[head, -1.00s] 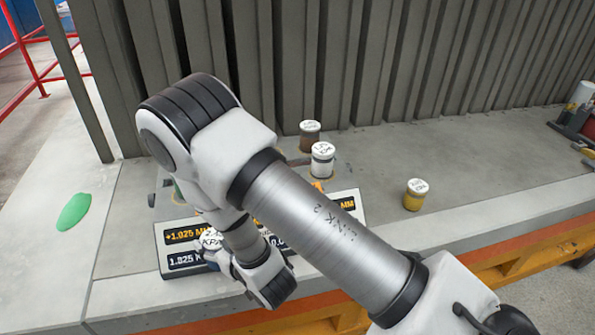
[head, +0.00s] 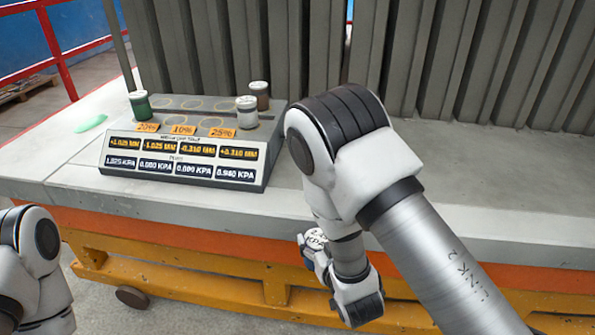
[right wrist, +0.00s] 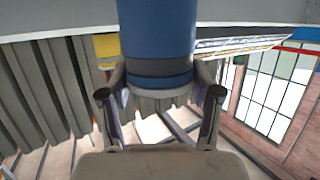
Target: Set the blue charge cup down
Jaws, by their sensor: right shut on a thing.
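The blue charge cup (right wrist: 158,40) fills the top middle of the right wrist view, with a dark band near its lower end. My right gripper (right wrist: 160,92) is shut on it, one finger on each side. In the head view, the cup's white lettered lid (head: 314,239) shows beside my right gripper (head: 322,262), in front of the bench's front edge and right of the display console (head: 185,180). Most of the cup is hidden there. Only a part of my left arm shows at the lower left; its gripper is out of view.
Green (head: 140,106), white (head: 247,118) and brown (head: 261,96) cups stand at the console's rear part, which has several ring marks. Grey upright panels (head: 215,50) stand behind. A green patch (head: 91,122) lies at the left.

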